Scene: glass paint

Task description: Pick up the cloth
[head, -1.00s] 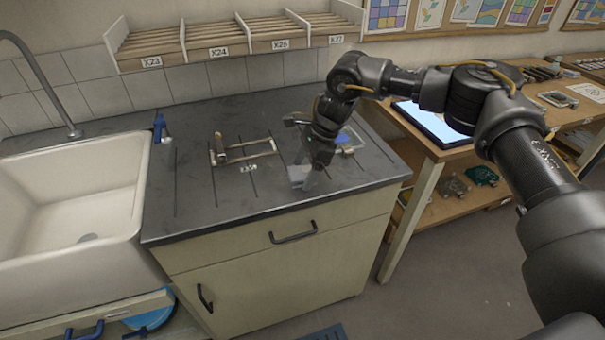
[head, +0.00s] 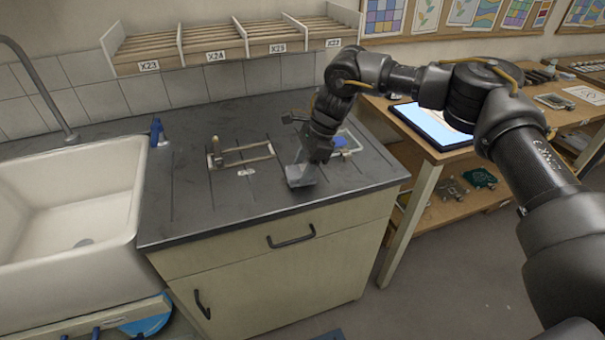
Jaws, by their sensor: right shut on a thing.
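My right gripper (head: 311,161) points down over the dark countertop (head: 225,198), right of its middle. It is shut on a small grey piece that looks like the cloth (head: 300,177). The cloth shows below and left of the fingers, low over the counter near its front edge. I cannot tell whether its lower edge touches the counter. The fingers are dark and partly hidden by the hand. My left gripper is not in view.
A wooden frame (head: 247,161) lies left of the gripper. A clear tray (head: 357,142) with a blue item (head: 339,141) sits behind and right. A white sink (head: 75,195) is at left, and a wooden shelf rack (head: 215,52) is above.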

